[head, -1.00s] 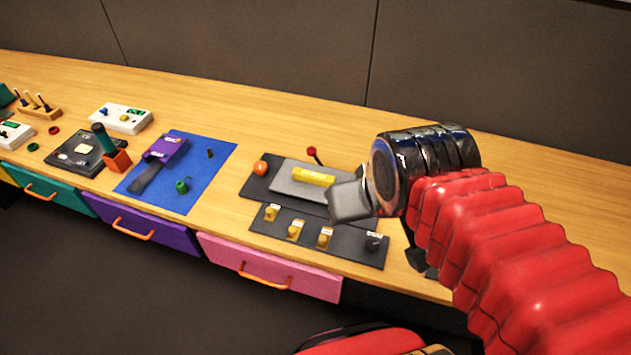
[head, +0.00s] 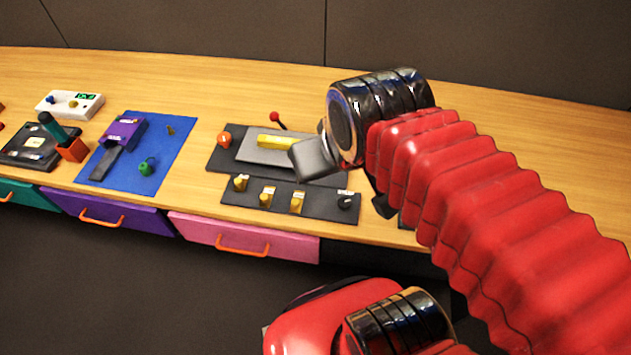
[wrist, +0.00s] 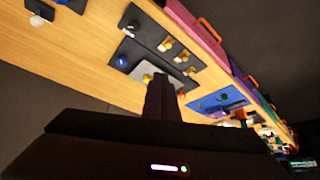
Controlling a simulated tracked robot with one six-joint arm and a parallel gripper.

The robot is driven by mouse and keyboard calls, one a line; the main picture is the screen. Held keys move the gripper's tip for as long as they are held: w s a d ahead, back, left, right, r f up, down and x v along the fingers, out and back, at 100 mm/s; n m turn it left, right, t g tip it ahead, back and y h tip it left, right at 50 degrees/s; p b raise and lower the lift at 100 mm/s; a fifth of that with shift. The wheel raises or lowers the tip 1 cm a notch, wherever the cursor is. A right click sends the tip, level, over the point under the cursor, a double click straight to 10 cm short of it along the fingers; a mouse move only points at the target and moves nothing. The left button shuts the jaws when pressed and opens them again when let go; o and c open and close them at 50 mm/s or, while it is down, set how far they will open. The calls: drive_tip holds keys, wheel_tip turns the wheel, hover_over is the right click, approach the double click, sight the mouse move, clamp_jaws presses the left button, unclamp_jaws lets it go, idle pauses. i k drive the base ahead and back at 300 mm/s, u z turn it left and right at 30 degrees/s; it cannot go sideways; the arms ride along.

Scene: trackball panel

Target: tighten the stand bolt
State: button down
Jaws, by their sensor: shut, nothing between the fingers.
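No part is clear enough for me to name as the stand bolt. A small brownish upright part (head: 171,130) stands on the blue mat (head: 160,178), beside a purple device with a dark handle (head: 122,133) and a green knob (head: 146,166). I cannot tell whether it is a bolt. My gripper (wrist: 160,95) shows in the wrist view as a dark, narrow shape, shut and empty. In the head view my arm's end hangs over the right end of the black panels, apart from the mat, and hides part of the bench.
A black panel (head: 217,168) carries an orange ball (head: 224,139), grey plate and yellow bar. A front panel (head: 318,213) holds several yellow switches and a black knob. The wrist view also shows a blue ball (wrist: 121,60). Drawers with orange handles (head: 243,249) line the bench front.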

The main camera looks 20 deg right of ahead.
sight(344, 203)
drive_tip(key=u, duration=0.25)
drive_tip(key=k, duration=0.65)
drive_tip(key=u, duration=0.55)
drive_tip(key=k, duration=0.7)
drive_tip(key=u, duration=0.9)
drive_tip(key=i, duration=1.4)
drive_tip(key=z, duration=0.2)
